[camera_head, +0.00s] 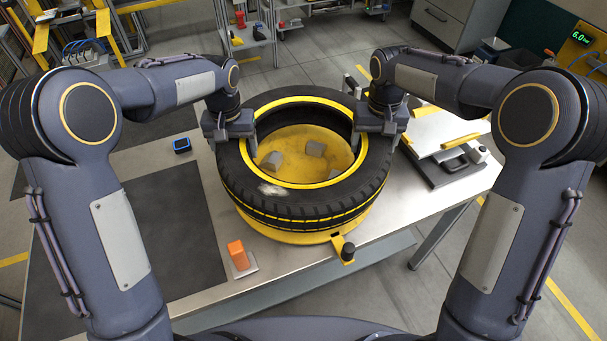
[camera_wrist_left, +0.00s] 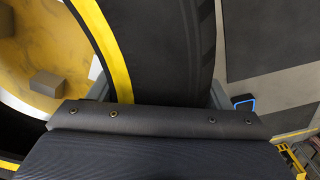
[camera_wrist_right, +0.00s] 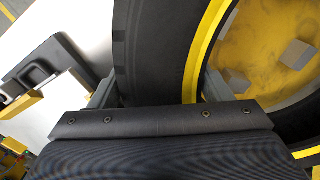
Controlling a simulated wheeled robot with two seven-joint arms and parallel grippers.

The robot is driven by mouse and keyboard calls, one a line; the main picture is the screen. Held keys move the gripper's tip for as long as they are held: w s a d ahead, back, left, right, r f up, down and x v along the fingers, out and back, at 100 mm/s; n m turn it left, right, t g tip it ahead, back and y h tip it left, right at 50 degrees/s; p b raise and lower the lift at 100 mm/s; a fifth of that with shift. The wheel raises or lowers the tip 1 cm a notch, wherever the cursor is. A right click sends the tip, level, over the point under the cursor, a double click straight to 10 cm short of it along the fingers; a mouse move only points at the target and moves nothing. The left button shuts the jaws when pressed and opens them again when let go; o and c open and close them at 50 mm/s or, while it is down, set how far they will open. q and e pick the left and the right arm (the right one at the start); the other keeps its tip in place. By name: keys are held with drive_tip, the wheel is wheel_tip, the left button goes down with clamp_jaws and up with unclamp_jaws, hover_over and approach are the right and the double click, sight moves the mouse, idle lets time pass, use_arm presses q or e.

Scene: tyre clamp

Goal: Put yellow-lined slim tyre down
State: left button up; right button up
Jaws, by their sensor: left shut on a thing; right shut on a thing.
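The yellow-lined slim tyre (camera_head: 300,204) lies flat at the round yellow clamp plate (camera_head: 308,145), whose grey jaw blocks show through the tyre's hole. I cannot tell whether the tyre touches the plate. My left gripper (camera_head: 232,140) is shut on the tyre's left wall, one finger inside the rim and one outside. My right gripper (camera_head: 378,135) is shut on the right wall the same way. The tyre wall also shows between the fingers in the left wrist view (camera_wrist_left: 165,50) and in the right wrist view (camera_wrist_right: 155,50).
The metal table (camera_head: 190,285) carries a dark mat (camera_head: 130,230) at left, a small blue-edged device (camera_head: 181,145) and an orange block (camera_head: 238,254) near the front. A black-handled lever (camera_head: 347,252) sticks out at the clamp's front. A tray with a dark handle (camera_head: 455,165) is at right.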

use_arm(q)
drive_tip(key=shift+w, duration=0.1)
